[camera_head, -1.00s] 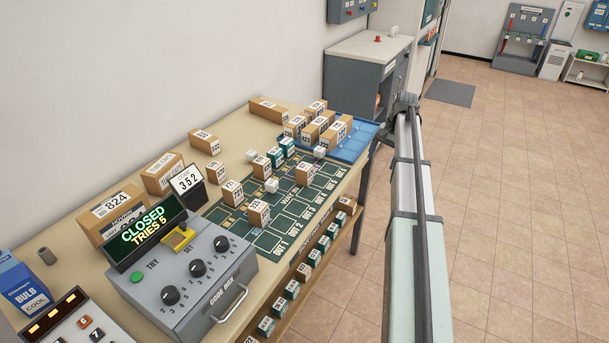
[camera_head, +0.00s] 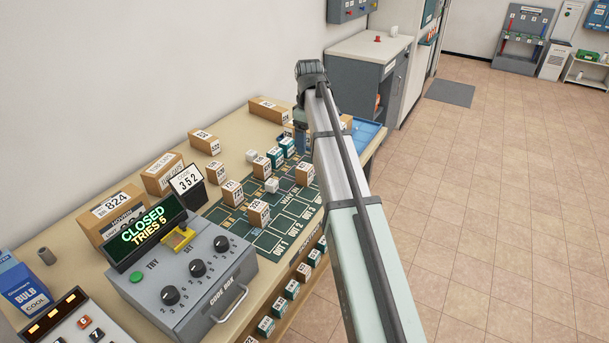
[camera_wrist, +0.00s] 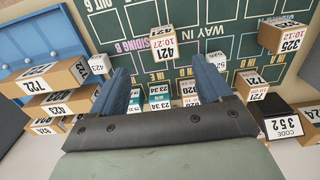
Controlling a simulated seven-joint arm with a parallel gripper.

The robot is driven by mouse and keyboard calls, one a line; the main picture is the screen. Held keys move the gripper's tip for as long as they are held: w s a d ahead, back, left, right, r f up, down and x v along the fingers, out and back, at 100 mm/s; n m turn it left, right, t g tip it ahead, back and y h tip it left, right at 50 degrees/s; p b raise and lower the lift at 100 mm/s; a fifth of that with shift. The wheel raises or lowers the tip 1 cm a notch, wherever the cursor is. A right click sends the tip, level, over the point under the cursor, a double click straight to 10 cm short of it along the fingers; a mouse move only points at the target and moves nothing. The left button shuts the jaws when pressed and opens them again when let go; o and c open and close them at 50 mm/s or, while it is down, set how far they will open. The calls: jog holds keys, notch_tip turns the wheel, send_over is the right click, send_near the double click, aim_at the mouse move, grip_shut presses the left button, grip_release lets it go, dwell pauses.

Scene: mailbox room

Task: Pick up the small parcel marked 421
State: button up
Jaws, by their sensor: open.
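The parcel marked 421 (camera_wrist: 163,43) is a small brown box with a white label. In the wrist view it stands on the green board just beyond my fingertips, about in line with the gap between them. In the head view the brown parcel on the board beside my arm (camera_head: 305,175) looks like the same one, but its number is too small to read. My gripper (camera_wrist: 163,72) is open, with its two blue fingers apart and nothing held between them. In the head view my gripper (camera_head: 301,138) is partly hidden by my wrist, above the far end of the board.
Parcels marked 721 (camera_wrist: 252,86) and 325 (camera_wrist: 284,36) stand on the board to the right. Parcels 722 (camera_wrist: 52,78) and others sit left, near a blue tray (camera_wrist: 40,40). A code box (camera_head: 185,275) stands at the front.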

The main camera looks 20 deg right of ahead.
aim_at(305, 166)
jog(key=shift+s+a+f+n, duration=0.15)
jog(key=shift+a+f+n, duration=0.15)
jog(key=shift+f, duration=0.15)
notch_tip(305, 166, down, 8)
jog(key=shift+r, duration=0.25)
jog(key=shift+w+a+f, duration=0.1)
jog(key=shift+a+f, duration=0.05)
jog(key=shift+f, duration=1.2)
jog(key=shift+w+a+f, duration=0.1)
jog(key=shift+f, duration=1.25)
jog(key=shift+c, duration=0.3)
jog(key=c, duration=1)
jog(key=shift+r, duration=0.15)
jog(key=shift+c, duration=0.2)
